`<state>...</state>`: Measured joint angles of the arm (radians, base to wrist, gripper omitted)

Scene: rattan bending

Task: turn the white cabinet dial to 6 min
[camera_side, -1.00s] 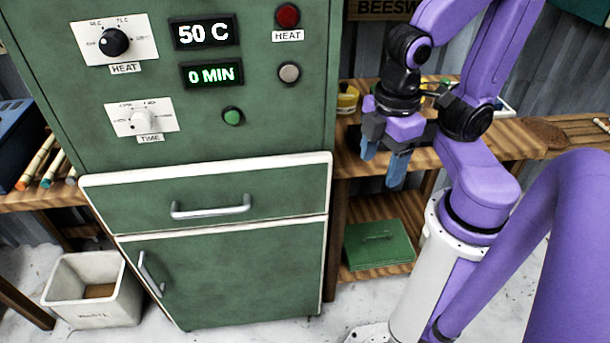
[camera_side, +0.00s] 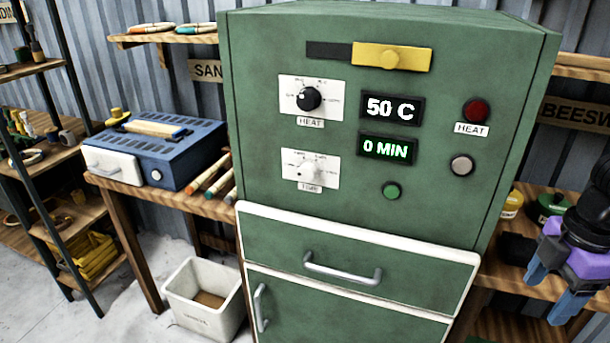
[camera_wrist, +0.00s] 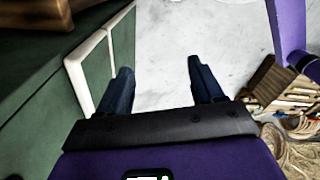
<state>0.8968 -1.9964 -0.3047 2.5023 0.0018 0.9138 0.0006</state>
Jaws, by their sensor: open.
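The white dial (camera_side: 307,170) marked TIME sits on a white plate at the lower left of the green cabinet's (camera_side: 430,210) front panel. The time display (camera_side: 388,148) reads 0 MIN. My gripper (camera_side: 556,292) hangs at the right edge of the side view, to the right of the cabinet and well apart from the dial, fingers pointing down. In the wrist view my gripper (camera_wrist: 160,82) is open and empty, with pale floor between its fingers. The dial is outside the wrist view.
A black HEAT dial (camera_side: 308,98) sits above the white dial, and the temperature display (camera_side: 391,108) reads 50 C. A green button (camera_side: 391,190), grey button (camera_side: 461,165) and red lamp (camera_side: 477,111) share the panel. A drawer handle (camera_side: 343,268) sticks out below. The space before the panel is clear.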

